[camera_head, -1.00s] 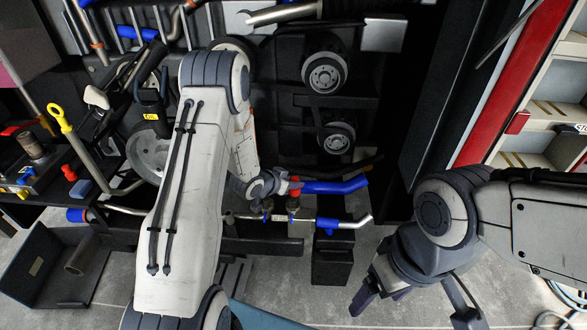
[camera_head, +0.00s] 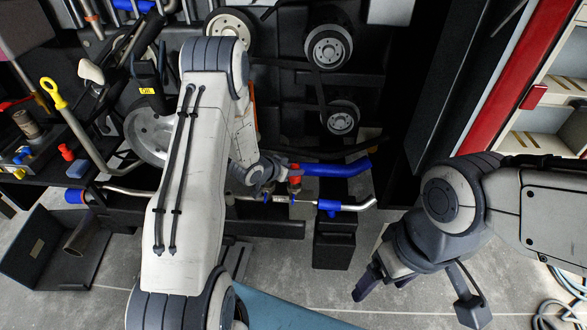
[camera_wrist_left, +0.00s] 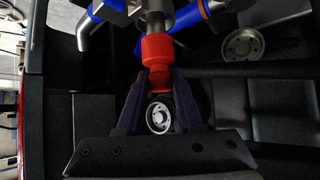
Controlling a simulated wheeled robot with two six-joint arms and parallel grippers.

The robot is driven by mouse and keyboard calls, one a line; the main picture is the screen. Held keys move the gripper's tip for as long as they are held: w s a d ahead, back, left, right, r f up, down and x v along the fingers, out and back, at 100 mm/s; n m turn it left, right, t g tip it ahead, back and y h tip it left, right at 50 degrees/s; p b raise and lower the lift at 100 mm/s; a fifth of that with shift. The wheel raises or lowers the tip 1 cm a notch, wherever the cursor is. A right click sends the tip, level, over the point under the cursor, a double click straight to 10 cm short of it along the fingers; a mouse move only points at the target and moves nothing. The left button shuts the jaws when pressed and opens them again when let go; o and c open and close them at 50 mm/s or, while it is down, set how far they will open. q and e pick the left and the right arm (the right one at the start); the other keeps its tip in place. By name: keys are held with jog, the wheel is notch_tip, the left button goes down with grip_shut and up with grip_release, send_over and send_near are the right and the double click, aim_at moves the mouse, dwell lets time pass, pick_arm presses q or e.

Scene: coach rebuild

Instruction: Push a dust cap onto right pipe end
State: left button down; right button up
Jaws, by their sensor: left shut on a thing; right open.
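My left gripper (camera_head: 268,176) is shut on a red dust cap (camera_head: 295,176) at the pipework in the middle. In the left wrist view the cap (camera_wrist_left: 157,52) stands out beyond the two dark fingertips (camera_wrist_left: 157,85), in line with a grey metal pipe end (camera_wrist_left: 155,18). The cap's far rim meets or overlaps that pipe; I cannot tell how far it is on. My right gripper (camera_head: 382,284) is open and empty, low at the right, well away from the pipes.
A blue pipe (camera_head: 335,168) lies just right of the cap, and a thin metal pipe with a blue fitting (camera_head: 328,207) runs below it. Another red cap (camera_head: 66,152) sits on the left shelf. A dark bin (camera_head: 35,255) stands on the floor. Clear floor surrounds my right gripper.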

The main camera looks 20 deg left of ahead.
aim_at(291, 180)
pick_arm(q)
jog(key=shift+s+f, duration=0.15)
jog(key=shift+f, duration=0.05)
dwell(0.6)
jog(key=shift+f+b, duration=0.35)
jog(key=shift+b, duration=0.05)
dwell(0.4)
jog(key=shift+f+b, duration=0.5)
jog(key=shift+f, duration=0.1)
jog(key=shift+f+b, duration=0.45)
jog(key=shift+f, duration=0.15)
jog(key=shift+f, duration=0.2)
dwell(0.4)
jog(key=shift+f+b, duration=0.35)
jog(key=shift+b, duration=0.05)
